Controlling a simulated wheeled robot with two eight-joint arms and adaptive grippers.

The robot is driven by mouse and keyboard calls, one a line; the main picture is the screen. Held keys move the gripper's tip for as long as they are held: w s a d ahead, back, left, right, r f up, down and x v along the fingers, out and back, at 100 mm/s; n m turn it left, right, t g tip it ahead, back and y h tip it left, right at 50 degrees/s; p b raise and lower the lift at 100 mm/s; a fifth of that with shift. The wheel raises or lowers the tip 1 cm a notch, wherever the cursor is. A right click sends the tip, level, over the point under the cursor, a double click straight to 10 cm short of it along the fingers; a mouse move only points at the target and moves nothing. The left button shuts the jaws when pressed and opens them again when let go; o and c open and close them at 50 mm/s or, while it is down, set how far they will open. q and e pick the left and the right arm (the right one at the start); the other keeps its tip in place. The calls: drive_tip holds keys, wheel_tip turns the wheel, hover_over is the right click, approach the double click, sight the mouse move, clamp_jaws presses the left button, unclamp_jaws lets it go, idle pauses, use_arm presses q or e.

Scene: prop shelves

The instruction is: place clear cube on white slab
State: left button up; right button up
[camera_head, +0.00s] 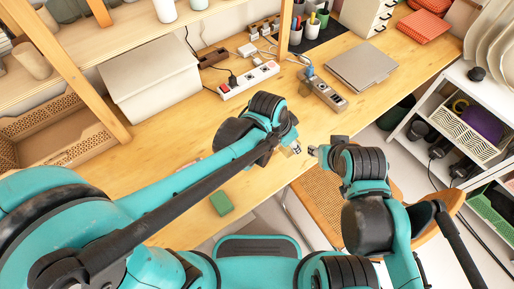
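My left gripper (292,146) is over the front edge of the wooden table, at the end of the arm from the left. My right gripper (316,151) is just to its right, pointing toward it, with a small gap between them. Both grippers are small and partly hidden by their own wrists, so I cannot tell whether their fingers are open. A tiny pale thing shows at the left gripper's tip; I cannot tell whether it is a clear cube or part of the gripper. I cannot pick out a clear cube or a white slab with certainty.
A green block (221,203) lies near the table's front edge. White power strips (249,80), a grey flat slab (362,66), a large pale box (150,82) and pen cups (312,26) stand farther back. A wicker chair (325,205) is below the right arm.

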use_arm(q)
drive_tip(key=w+a+f+b, duration=0.1)
drive_tip(key=w+a+f, duration=0.1)
drive_tip(key=a, duration=0.1)
drive_tip(key=w+a+f+b, duration=0.2)
drive_tip(key=a, duration=0.1)
drive_tip(key=w+a+f+b, duration=0.1)
drive_tip(key=w+a+f, duration=0.1)
drive_tip(key=a+f, duration=0.1)
drive_tip(key=shift+a, duration=0.4)
drive_tip(key=shift+f+b, duration=1.2)
drive_tip(key=shift+f, duration=0.8)
drive_tip(key=shift+f, duration=0.1)
drive_tip(key=o, duration=1.4)
